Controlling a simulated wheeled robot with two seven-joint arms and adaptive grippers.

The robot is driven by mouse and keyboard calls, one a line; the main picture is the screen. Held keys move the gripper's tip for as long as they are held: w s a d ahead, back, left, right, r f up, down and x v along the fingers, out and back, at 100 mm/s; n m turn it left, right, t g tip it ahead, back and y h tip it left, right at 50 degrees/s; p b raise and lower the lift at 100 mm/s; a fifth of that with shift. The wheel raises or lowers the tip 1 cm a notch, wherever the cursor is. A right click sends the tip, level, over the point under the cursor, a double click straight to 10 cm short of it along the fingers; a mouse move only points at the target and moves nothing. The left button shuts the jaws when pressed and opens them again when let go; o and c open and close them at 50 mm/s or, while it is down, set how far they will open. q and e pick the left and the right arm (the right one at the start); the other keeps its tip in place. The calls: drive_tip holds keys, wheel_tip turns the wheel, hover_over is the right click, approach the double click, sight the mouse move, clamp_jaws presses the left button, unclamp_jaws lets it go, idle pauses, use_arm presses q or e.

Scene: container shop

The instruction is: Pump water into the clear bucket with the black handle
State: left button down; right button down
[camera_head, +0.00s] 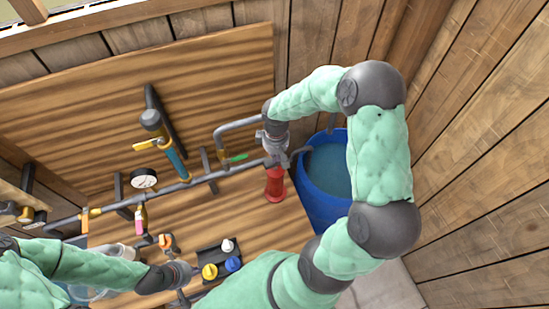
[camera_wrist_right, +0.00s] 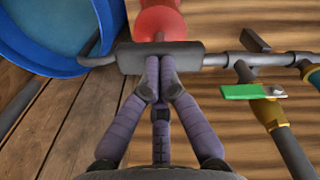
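A red pump body (camera_head: 275,184) stands at the end of the grey pipe, beside the blue barrel. My right gripper (camera_head: 276,146) reaches down over it. In the right wrist view, the right gripper (camera_wrist_right: 160,66) has its fingers together, with tips at the edge of a grey block (camera_wrist_right: 130,57) above the red pump body (camera_wrist_right: 157,19); I cannot tell whether they pinch anything. A clear container (camera_head: 88,293), perhaps the bucket, is at the lower left, largely hidden by my left arm; no black handle is discernible. My left gripper (camera_head: 187,277) is low, right of it; its fingers are unclear.
The blue barrel (camera_head: 317,204) holds water. A pipe (camera_head: 192,184) with a gauge (camera_head: 143,179) and green-handled valve (camera_head: 235,158) crosses the wooden board. A dark tray (camera_head: 226,249) holds yellow, blue and white pieces. Plank walls close off the right.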

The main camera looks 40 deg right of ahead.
wheel_tip(320, 180, down, 2)
drive_tip(key=shift+b, duration=0.6)
drive_tip(key=shift+r+p, duration=2.3)
drive_tip(key=shift+r, duration=1.15)
drive_tip(key=shift+f, duration=0.2)
drive_tip(key=shift+s+f+b, duration=0.1)
drive_tip(key=shift+f+b, duration=2.75)
drive_tip(key=shift+f, duration=0.4)
drive_tip(key=shift+r+p, duration=2.25)
drive_tip(key=shift+r, duration=1.1)
